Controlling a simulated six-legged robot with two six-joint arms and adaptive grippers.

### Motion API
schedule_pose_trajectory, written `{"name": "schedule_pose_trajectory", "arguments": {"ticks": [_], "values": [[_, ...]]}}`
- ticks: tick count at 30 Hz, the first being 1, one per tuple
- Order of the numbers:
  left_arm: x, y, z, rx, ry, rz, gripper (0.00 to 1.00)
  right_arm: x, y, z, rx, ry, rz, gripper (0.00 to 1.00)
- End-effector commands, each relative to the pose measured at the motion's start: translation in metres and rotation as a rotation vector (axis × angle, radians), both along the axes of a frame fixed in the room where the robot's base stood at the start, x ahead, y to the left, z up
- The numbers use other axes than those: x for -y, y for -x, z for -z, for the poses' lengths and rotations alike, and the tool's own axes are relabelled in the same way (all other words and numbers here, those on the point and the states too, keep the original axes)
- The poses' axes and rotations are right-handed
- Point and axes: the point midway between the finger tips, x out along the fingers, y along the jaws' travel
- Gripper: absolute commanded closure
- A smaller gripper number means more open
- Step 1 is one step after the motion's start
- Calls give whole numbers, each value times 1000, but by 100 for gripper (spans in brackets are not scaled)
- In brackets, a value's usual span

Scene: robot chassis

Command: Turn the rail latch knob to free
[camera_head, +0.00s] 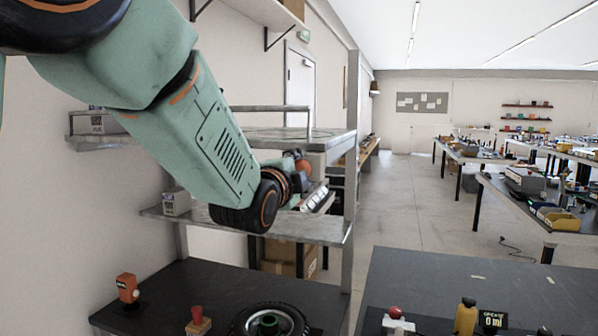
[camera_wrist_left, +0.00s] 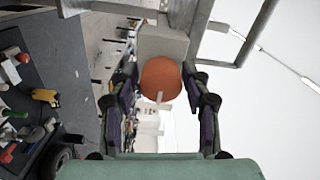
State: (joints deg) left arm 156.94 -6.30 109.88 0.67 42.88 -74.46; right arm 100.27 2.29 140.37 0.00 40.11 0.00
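The orange round knob (camera_wrist_left: 160,78) sits on the face of a light grey block (camera_wrist_left: 163,43). A pale pointer mark shows at the knob's lower edge in the wrist view. In the head view the knob (camera_head: 302,166) shows small, beside the grey block at the shelf frame, partly behind my wrist. My left gripper (camera_wrist_left: 162,88) is open, with its fingers spread on either side of the knob. I see no clear contact with it. In the head view the left gripper (camera_head: 313,196) is partly hidden by my wrist. My right gripper is not in view.
A metal shelf frame (camera_head: 350,190) with a rail (camera_head: 255,108) on top stands around the knob. A lower shelf (camera_head: 325,230) lies under my wrist. Dark benches (camera_head: 450,275) with a wheel (camera_head: 268,322) and small parts are in front. The aisle to the right is clear.

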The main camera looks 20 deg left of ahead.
Motion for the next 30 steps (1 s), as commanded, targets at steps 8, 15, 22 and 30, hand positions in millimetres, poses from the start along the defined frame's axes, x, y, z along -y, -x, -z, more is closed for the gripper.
{"name": "schedule_pose_trajectory", "arguments": {"ticks": [8, 15, 22, 30], "values": [[0, 0, -1, 2, 2, 0, 38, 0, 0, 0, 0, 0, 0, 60], [0, 5, -1, 2, 2, 0, 38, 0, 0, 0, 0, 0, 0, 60], [-1, 37, -2, 2, 1, 0, 38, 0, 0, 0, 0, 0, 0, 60], [-2, 69, -1, 2, 1, 0, 38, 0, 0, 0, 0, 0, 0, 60]]}}
